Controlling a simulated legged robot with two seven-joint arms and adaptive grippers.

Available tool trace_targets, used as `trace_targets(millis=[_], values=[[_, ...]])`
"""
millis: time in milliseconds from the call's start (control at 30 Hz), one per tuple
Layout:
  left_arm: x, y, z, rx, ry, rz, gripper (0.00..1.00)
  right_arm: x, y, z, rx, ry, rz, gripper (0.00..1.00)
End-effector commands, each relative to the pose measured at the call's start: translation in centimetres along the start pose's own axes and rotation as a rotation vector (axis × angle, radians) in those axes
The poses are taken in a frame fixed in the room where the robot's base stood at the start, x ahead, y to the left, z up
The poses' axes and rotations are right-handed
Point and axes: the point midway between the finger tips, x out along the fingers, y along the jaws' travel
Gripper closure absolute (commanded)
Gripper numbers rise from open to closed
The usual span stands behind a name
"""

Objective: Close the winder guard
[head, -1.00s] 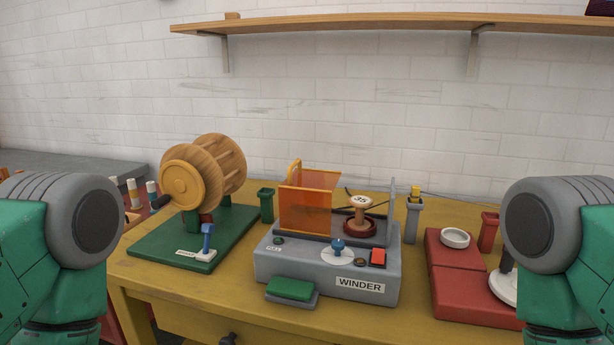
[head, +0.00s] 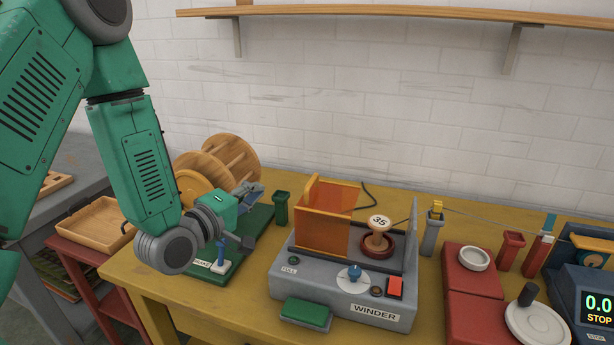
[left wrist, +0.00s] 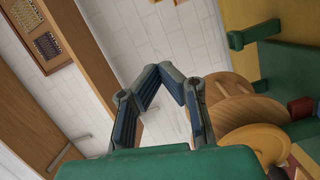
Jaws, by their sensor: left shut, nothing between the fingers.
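The winder (head: 345,283) is a grey box with a "WINDER" label on the yellow table. Its guard (head: 322,230) is a translucent orange panel with a yellow-orange frame and a small handle on top. The guard stands upright at the left of the winder's top, leaving the spool (head: 379,233) marked 35 uncovered. My left gripper (head: 254,191) is to the left of the guard and apart from it, in front of the wooden reel. In the left wrist view the fingers (left wrist: 168,72) meet at their tips with nothing between them. My right gripper is out of view.
The wooden reel (head: 232,157) on a green base with a blue lever (head: 221,252) is at the left. A green post (head: 281,207) stands between reel and winder. A red unit (head: 472,290) is at the right. A shelf (head: 400,14) runs above.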

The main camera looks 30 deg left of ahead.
Motion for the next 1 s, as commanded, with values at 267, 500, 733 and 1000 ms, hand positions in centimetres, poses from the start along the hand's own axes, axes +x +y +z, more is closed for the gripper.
trace_targets(millis=[267,500,733,1000], values=[[5.0,-0.1,0.2,0.006,-0.004,0.000,1.00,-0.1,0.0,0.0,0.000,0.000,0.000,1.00],[9.9,-0.3,0.0,0.004,-0.004,-0.001,1.00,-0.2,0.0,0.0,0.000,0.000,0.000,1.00],[10.3,-0.4,3.1,0.003,-0.004,-0.004,1.00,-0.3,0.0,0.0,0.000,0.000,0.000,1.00],[10.5,-0.4,3.9,0.002,-0.002,-0.004,1.00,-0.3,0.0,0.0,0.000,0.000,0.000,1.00]])
